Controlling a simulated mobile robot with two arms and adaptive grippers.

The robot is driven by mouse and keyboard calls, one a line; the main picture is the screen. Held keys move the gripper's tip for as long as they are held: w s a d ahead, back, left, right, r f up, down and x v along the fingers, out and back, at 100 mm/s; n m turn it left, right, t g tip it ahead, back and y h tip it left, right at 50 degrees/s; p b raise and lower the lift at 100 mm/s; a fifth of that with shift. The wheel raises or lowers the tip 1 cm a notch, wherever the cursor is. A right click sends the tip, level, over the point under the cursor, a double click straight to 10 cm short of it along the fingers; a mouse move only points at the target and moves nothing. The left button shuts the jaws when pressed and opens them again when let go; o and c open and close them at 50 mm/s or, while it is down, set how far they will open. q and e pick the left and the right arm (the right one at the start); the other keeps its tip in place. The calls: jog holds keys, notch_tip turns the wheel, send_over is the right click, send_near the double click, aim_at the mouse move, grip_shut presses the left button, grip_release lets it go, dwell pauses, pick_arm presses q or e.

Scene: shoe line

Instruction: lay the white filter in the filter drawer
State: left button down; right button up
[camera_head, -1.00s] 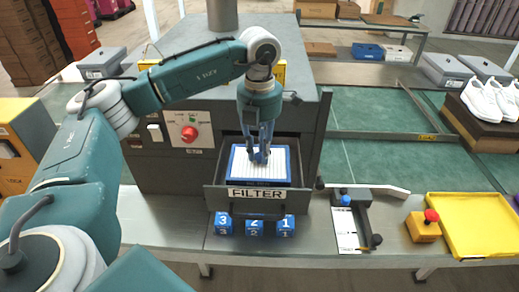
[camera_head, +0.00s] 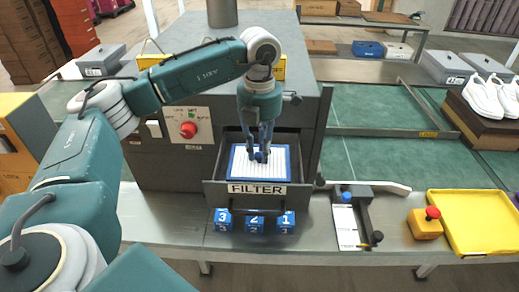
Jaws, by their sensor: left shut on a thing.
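The white filter (camera_head: 243,167) with a blue frame lies in the pulled-out drawer labelled FILTER (camera_head: 257,189), on the front of the dark grey machine. My left gripper (camera_head: 261,156) points straight down over the middle of the filter and is shut on it. The gripper hides part of the filter's centre and back edge. The filter looks about flat, inside the drawer walls. I cannot tell whether it rests fully on the drawer floor. My right gripper is not in view.
Blue numbered blocks (camera_head: 255,222) stand on the metal bench in front of the drawer. A red knob (camera_head: 188,130) is on the machine front. To the right are a black fixture with a white card (camera_head: 346,228), a red-topped yellow box (camera_head: 425,225) and a yellow tray (camera_head: 468,249).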

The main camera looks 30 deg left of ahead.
pick_arm(q)
jog(key=c, duration=1.5)
grip_release()
jog(key=shift+o, duration=0.2)
notch_tip(320, 180, up, 12)
